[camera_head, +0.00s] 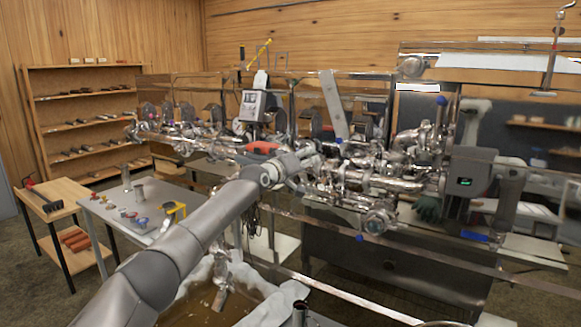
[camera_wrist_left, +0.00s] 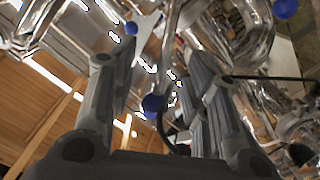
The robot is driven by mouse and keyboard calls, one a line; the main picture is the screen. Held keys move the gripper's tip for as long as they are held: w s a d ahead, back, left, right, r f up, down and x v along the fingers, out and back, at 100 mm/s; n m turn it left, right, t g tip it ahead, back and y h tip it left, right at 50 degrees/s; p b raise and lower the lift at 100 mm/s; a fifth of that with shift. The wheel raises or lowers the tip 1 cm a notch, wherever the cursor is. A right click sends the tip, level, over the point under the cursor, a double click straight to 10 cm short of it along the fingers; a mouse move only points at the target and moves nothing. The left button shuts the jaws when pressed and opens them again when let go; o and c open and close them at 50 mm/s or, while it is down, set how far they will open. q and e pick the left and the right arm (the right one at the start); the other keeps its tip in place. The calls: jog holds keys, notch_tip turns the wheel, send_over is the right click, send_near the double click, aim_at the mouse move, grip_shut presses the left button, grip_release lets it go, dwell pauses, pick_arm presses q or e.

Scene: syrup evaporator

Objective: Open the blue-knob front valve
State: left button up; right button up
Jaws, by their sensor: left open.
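My left arm reaches in from the lower left, and its gripper (camera_head: 299,178) is at the shiny steel pipework (camera_head: 385,182) on the evaporator's front. In the left wrist view my left gripper (camera_wrist_left: 163,58) has its two fingers spread apart. A blue knob (camera_wrist_left: 153,103) shows between the fingers, with bare space on either side of it. I cannot tell whether anything touches it. Another blue knob (camera_wrist_left: 130,28) is near the left fingertip, and a third (camera_wrist_left: 285,8) is at upper right. In the head view blue knobs show on an upright pipe (camera_head: 441,100) and low at the front (camera_head: 360,238).
A grey box with a green display (camera_head: 466,182) sits at the pipework's right end. A metal table (camera_head: 120,232) with small coloured parts stands at left. A bin of brown liquid (camera_head: 252,303) is below my arm. Wooden shelves (camera_head: 85,100) stand against the back wall.

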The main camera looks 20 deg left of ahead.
pick_arm(q)
jog(key=v, duration=1.1)
jog(key=shift+s+a, duration=0.15)
jog(key=shift+s, duration=0.2)
